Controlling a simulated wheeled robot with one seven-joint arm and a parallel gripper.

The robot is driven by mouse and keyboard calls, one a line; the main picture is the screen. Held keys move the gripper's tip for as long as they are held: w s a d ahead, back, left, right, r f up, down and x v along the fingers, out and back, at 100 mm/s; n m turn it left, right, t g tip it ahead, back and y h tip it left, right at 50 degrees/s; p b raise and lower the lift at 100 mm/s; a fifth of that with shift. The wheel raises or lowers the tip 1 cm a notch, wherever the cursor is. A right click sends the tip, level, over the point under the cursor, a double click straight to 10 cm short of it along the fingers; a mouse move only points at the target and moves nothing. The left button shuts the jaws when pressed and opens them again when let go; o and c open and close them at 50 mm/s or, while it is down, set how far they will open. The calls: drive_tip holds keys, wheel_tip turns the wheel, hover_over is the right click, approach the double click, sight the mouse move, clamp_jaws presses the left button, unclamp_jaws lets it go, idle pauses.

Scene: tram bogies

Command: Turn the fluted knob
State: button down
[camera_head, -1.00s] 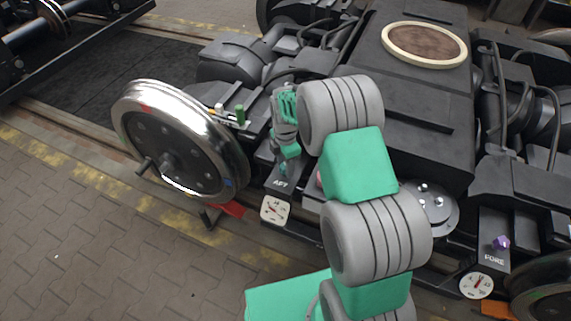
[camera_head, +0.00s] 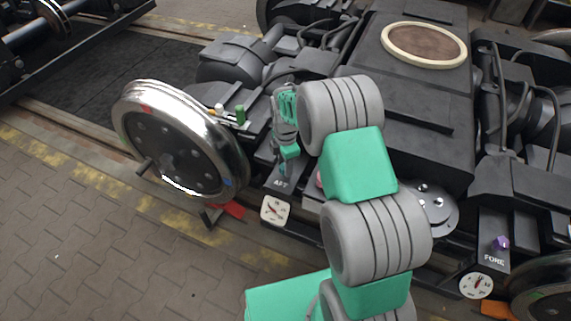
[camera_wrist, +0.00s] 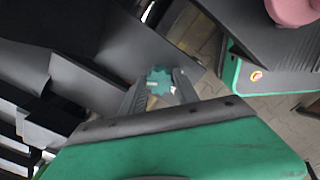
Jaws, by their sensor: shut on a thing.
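A teal fluted knob (camera_wrist: 159,81) shows in the wrist view between the two fingertips of my gripper (camera_wrist: 160,88), which is shut on it. In the head view my gripper (camera_head: 283,167) reaches down to the panel marked AFT, and the knob there is mostly hidden by the fingers.
A large shiny wheel (camera_head: 180,140) stands left of my gripper. A small green cylinder (camera_head: 240,114) and a white one are on a ledge behind it. Dark bogie blocks (camera_head: 415,90) fill the right. A red piece (camera_head: 228,210) lies low by the wheel. Paved floor is clear at lower left.

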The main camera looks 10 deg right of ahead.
drive_tip(key=m+p, duration=0.1)
drive_tip(key=m, duration=0.3)
drive_tip(key=shift+m, duration=0.3)
drive_tip(key=m, duration=0.5)
drive_tip(key=shift+p, duration=0.35)
drive_tip(key=m, duration=0.5)
drive_tip(key=m+p, duration=0.1)
drive_tip(key=m, duration=1.9)
drive_tip(key=shift+m, duration=2.2)
